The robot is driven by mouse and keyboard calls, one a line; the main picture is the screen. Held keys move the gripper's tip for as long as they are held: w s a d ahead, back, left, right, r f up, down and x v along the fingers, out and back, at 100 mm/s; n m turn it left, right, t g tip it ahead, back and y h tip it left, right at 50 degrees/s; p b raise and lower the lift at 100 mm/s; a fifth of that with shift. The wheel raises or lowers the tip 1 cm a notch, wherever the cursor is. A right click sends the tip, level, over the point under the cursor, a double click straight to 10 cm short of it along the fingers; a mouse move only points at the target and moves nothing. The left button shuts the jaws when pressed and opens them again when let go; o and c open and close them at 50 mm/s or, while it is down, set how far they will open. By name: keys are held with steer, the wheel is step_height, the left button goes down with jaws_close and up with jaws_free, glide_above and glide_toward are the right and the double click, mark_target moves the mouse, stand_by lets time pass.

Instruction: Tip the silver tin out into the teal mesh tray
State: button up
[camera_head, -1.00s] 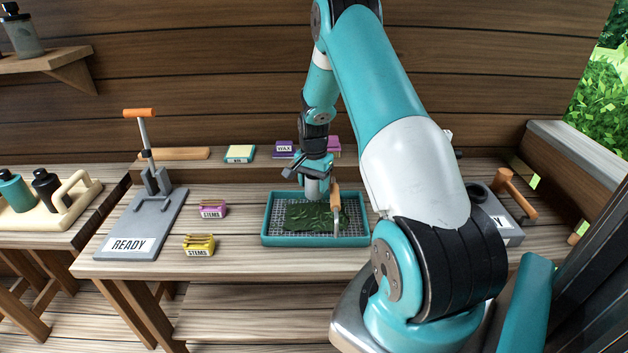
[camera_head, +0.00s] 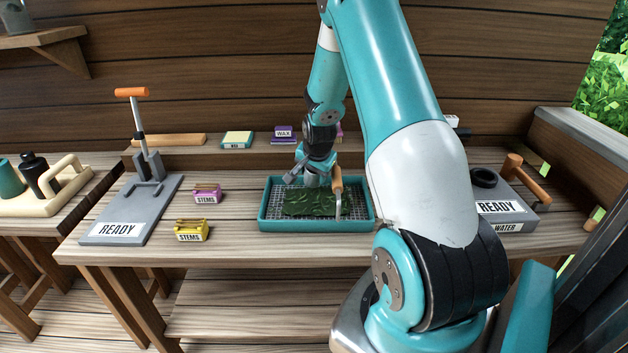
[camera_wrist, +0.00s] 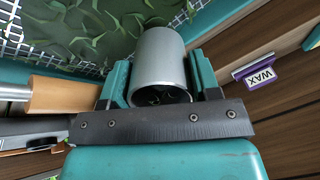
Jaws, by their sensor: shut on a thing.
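The silver tin (camera_wrist: 160,60) is between my gripper's teal fingers in the wrist view, with its open mouth toward the camera. Some dark green bits show inside it. In the head view the tin (camera_head: 312,181) is partly hidden under my gripper (camera_head: 315,172), over the back part of the teal mesh tray (camera_head: 262,214). My gripper is shut on the tin. A heap of dark green leaves (camera_head: 308,204) lies on the mesh. Whether the tin touches the tray cannot be told.
A wooden-handled tool (camera_head: 338,192) stands at the tray's right side, close to my gripper. A purple STEMS block (camera_head: 207,194) and a yellow one (camera_head: 191,231) sit left of the tray. A grey READY press (camera_head: 125,215) is further left. A WAX box (camera_head: 284,133) stands behind.

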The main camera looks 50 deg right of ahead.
steer(key=shift+f+t+h+b, duration=0.25)
steer(key=shift+t+h+b, duration=0.4)
steer(key=shift+b, duration=1.3)
steer(key=t+h+b, duration=0.2)
steer(key=b, duration=0.5)
steer(key=shift+f+t, duration=0.15)
steer(key=shift+t, duration=0.1)
steer(key=t+h+b, duration=0.1)
steer(key=b, duration=0.3)
steer(key=shift+b, duration=0.4)
steer(key=t+b, duration=0.1)
steer(key=b, duration=0.1)
steer(key=h+b, duration=0.1)
steer(key=b, duration=0.1)
steer(key=shift+s+a+t+b, duration=0.1)
steer(key=shift+s+t+b, duration=0.1)
steer(key=shift+t+b, duration=0.2)
steer(key=b, duration=0.2)
steer(key=t+h+b, duration=0.1)
steer(key=b, duration=0.2)
steer(key=shift+a+r+t, duration=0.1)
steer(key=shift+r+t, duration=0.2)
